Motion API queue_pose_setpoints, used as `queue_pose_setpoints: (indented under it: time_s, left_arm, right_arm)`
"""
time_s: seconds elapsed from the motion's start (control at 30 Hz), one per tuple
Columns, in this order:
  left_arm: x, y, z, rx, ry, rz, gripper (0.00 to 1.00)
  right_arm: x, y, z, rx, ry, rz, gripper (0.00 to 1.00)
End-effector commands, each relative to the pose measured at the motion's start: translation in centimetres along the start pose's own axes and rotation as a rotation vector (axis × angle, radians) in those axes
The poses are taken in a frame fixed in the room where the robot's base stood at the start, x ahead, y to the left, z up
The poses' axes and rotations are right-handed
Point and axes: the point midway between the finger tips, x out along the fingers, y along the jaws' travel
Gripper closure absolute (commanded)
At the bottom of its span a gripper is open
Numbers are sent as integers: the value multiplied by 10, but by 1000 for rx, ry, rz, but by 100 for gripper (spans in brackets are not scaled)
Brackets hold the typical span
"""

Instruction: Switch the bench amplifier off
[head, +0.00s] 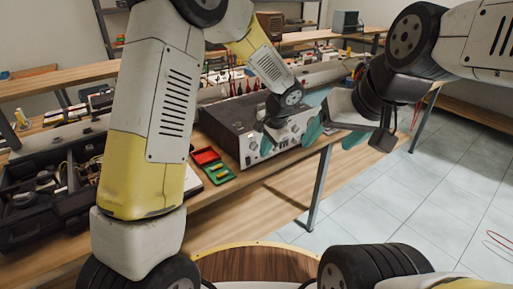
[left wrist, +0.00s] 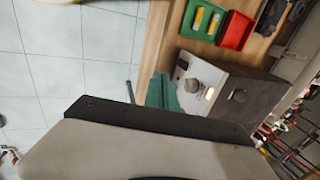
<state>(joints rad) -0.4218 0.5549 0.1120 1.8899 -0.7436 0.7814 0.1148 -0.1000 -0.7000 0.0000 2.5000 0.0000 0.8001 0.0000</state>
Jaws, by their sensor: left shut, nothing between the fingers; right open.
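The bench amplifier (head: 225,117) stands on the bench, with a dark top and a pale front panel with knobs. My left gripper (head: 267,146) is shut and empty, its teal fingers in front of the panel beside a left-hand knob. In the left wrist view the teal fingers (left wrist: 162,92) are close to the panel and a round knob (left wrist: 192,85); contact cannot be told. A small part of the panel (left wrist: 210,93) glows warm there. My left wrist hides part of the panel in the head view. My right gripper (head: 334,134) is open and empty near the amplifier's right end.
Red and green trays (head: 218,174) lie left of the amplifier, the green one holding yellow pieces. An open black tool case (head: 40,205) is at the far left. Tools and a shelf stand behind. The tiled floor (head: 400,205) at right is mostly clear.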

Motion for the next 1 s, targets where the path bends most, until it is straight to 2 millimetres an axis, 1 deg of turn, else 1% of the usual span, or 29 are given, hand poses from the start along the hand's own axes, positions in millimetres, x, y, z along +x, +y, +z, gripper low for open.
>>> queue_pose_setpoints:
  time_s: [0.17, 0.5, 0.53, 0.6, 0.7, 0.83, 1.0]
  left_arm:
    - [26, 1, 1, 0, -5, 3, 100]
    - [98, 1, 2, 2, -5, 3, 100]
    - [102, -2, 2, -2, -4, 2, 100]
    - [105, -15, 1, -6, -1, 1, 100]
    - [110, -26, 1, -4, -1, 1, 100]
    - [114, -34, 1, -2, -1, 1, 100]
    - [114, -36, 0, 0, -1, 1, 100]
  right_arm:
    - [0, 0, 0, 0, 0, 0, 30]
    - [0, 0, 0, 0, 0, 0, 30]
    - [0, 0, 0, 0, 0, 0, 30]
    - [0, 0, 0, 0, 0, 0, 30]
    - [0, 0, 0, 0, 0, 0, 30]
    - [0, 0, 0, 0, 0, 0, 30]
    - [0, 0, 0, 0, 0, 0, 30]
